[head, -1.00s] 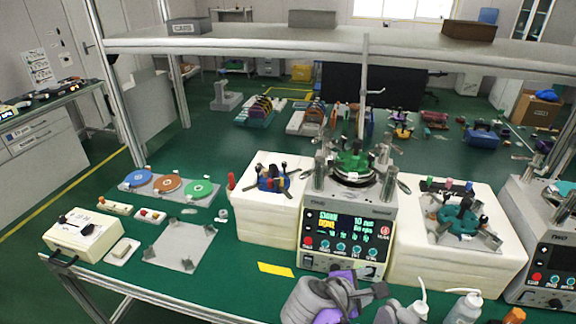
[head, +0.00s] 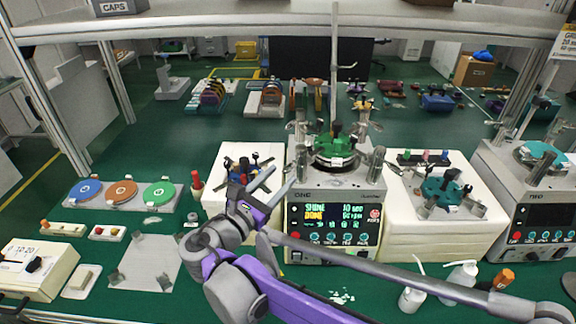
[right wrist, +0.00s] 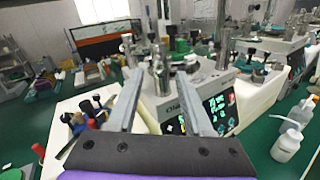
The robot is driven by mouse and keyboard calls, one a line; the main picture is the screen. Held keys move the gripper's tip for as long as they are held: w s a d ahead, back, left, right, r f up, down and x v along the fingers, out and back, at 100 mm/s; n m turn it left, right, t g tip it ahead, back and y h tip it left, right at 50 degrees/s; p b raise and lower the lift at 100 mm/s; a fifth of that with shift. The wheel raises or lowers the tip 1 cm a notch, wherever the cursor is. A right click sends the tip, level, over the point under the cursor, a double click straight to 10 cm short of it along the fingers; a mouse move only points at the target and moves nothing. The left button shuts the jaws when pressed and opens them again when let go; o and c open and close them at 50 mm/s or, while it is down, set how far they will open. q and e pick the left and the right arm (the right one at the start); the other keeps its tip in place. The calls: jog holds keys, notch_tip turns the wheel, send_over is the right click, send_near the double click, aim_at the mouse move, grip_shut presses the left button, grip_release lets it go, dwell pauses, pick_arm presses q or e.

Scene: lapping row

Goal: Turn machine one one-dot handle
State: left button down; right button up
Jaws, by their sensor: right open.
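Machine one (head: 332,190), a grey lapping machine with a lit dark panel, stands at the middle of the bench. A green piece (head: 334,146) sits on its round plate. Metal posts and lever-like parts (head: 375,165) stand around the plate; dot marks are too small to read, so I cannot tell which is the one-dot handle. My right gripper (head: 280,180) is open and empty, in front of the machine's left side, apart from it in the head view. In the right wrist view, machine one (right wrist: 165,95) shows between and beyond the open fingers. My left gripper is not in view.
A white block with colored parts (head: 245,160) stands left of machine one, another block with a teal fixture (head: 445,190) right of it. Machine two (head: 535,205) is at far right. White bottles (head: 412,290) stand at front right. A shelf rail (head: 220,22) crosses above.

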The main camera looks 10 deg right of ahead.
aim_at(289, 165)
jog(key=x, duration=0.5)
grip_shut()
dwell(1.4)
